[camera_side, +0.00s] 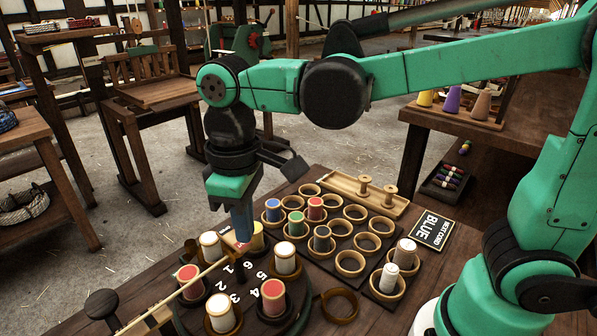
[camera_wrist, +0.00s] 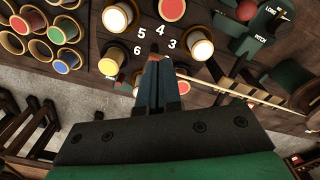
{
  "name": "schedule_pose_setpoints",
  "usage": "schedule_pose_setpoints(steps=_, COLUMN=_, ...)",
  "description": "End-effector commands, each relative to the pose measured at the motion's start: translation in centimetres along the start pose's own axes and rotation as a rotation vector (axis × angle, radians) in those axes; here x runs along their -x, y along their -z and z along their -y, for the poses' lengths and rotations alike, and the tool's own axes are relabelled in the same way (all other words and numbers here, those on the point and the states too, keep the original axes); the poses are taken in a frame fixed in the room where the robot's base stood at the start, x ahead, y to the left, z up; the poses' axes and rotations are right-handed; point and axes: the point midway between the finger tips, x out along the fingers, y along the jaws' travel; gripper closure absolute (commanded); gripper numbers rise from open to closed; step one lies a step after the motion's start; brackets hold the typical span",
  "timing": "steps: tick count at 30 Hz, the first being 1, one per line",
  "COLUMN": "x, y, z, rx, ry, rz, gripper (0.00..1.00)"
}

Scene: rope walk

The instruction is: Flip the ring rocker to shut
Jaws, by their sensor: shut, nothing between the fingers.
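The numbered ring plate (camera_side: 245,292) carries white, red and yellow spools in cups around painted numbers. My gripper (camera_side: 241,238) points down at the far edge of this plate, between a white spool (camera_side: 210,245) and a yellow-topped spool (camera_side: 257,240). Its fingers are together with nothing between them. A small red part (camera_side: 241,246), possibly the ring rocker, shows right at the fingertips. In the wrist view the fingers (camera_wrist: 161,66) reach toward the numbers, and a small red patch (camera_wrist: 184,88) shows beside them. The fingers hide much of this spot, so I cannot tell the rocker's position or contact.
A wooden rod (camera_side: 178,290) slants across the plate close to my gripper. A rack of round cups (camera_side: 350,262) with several coloured spools stands to the right. A black sign (camera_side: 432,230) reads "NEXT CORD BLUE". A wooden tray (camera_side: 355,190) with two pegs lies behind the rack.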

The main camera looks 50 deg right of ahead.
Motion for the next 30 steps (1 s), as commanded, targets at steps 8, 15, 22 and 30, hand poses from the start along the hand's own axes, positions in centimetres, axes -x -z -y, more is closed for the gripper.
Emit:
schedule_pose_setpoints(steps=8, x=-0.6, y=0.0, z=0.0, rx=0.000, ry=0.000, rz=0.000, gripper=1.00)
schedule_pose_setpoints(steps=15, x=-1.1, y=0.0, z=0.0, rx=0.000, ry=0.000, rz=0.000, gripper=1.00)
schedule_pose_setpoints(steps=22, x=-1.5, y=0.0, z=0.0, rx=0.000, ry=0.000, rz=0.000, gripper=1.00)
schedule_pose_setpoints(steps=30, x=-1.7, y=0.0, z=0.0, rx=0.000, ry=0.000, rz=0.000, gripper=1.00)
